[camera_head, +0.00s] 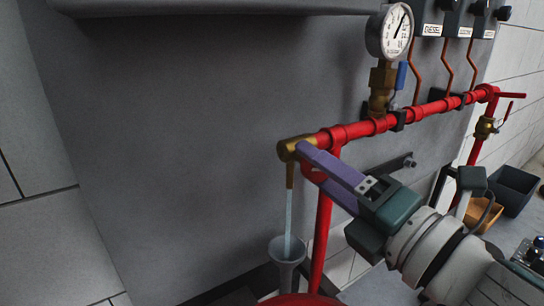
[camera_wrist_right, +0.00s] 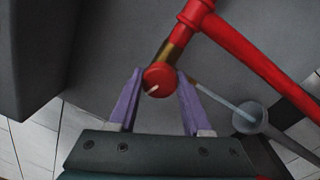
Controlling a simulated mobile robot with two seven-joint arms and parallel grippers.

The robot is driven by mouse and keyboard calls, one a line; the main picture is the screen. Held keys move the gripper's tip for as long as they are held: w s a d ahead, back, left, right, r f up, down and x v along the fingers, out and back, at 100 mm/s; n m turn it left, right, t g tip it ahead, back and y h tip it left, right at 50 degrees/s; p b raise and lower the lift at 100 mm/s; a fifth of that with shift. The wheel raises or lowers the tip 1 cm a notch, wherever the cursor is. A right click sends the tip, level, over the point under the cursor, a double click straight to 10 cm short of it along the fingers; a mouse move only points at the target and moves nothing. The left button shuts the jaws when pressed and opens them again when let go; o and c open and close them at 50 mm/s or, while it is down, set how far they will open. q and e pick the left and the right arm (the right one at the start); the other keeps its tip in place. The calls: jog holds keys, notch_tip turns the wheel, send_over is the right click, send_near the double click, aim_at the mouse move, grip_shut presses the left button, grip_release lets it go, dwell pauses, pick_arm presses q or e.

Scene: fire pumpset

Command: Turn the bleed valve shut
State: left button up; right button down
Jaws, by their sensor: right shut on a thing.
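The bleed valve's brass body (camera_head: 289,151) sits at the left end of the red pipe (camera_head: 350,130). Its spout points down, and a thin stream of water (camera_head: 288,215) runs from it into a grey funnel (camera_head: 287,251). My right gripper (camera_head: 307,160) reaches in from the lower right. In the right wrist view its purple fingers (camera_wrist_right: 160,78) stand on either side of the valve's round red knob (camera_wrist_right: 158,77), which bears a pale mark. They are shut on the knob. In the head view the fingers mostly hide the knob. My left gripper is not in view.
A pressure gauge (camera_head: 390,31) stands above the pipe on a brass fitting. Labelled control boxes (camera_head: 432,16) with copper tubes are at the upper right. An orange tray (camera_head: 481,213) and a dark bin (camera_head: 512,188) lie at the right. The grey panel left of the valve is clear.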

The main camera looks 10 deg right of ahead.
jog(key=m, duration=0.4)
jog(key=shift+a+r+p, duration=0.1)
jog(key=shift+r+p, duration=0.2)
jog(key=shift+p, duration=0.1)
jog(key=m+p, duration=0.1)
jog(key=m, duration=0.3)
jog(key=shift+r+h, duration=0.1)
jog(key=shift+h, duration=0.2)
jog(key=m+p, duration=0.1)
jog(key=m, duration=0.2)
jog(key=shift+m+h, duration=0.4)
jog(key=shift+m+p, duration=0.65)
jog(key=shift+m, duration=0.95)
jog(key=shift+c, duration=1.8)
grip_release()
jog(key=shift+f, duration=0.2)
